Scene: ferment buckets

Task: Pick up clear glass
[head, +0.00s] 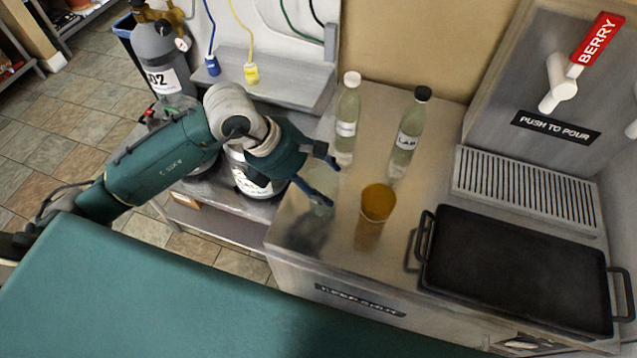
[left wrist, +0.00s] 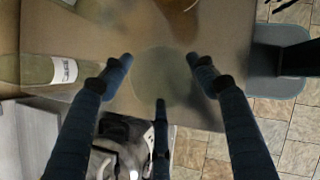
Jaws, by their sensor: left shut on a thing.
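The clear glass (head: 316,187) is very faint in the head view, at the near left part of the steel counter (head: 290,237). In the left wrist view the glass (left wrist: 160,78) shows as a pale round outline between the fingers. My left gripper (head: 328,184) has its dark blue fingers around the glass and is shut on it. Its fingers also show in the left wrist view (left wrist: 160,82). I cannot tell whether the glass touches the counter. My right gripper is not in view.
An amber-filled cup (head: 377,204) stands to the right of the glass. A white-capped bottle (head: 347,115) and a black-capped bottle (head: 408,135) stand behind. A black tray (head: 515,268) and a drip grate (head: 525,188) fill the right side.

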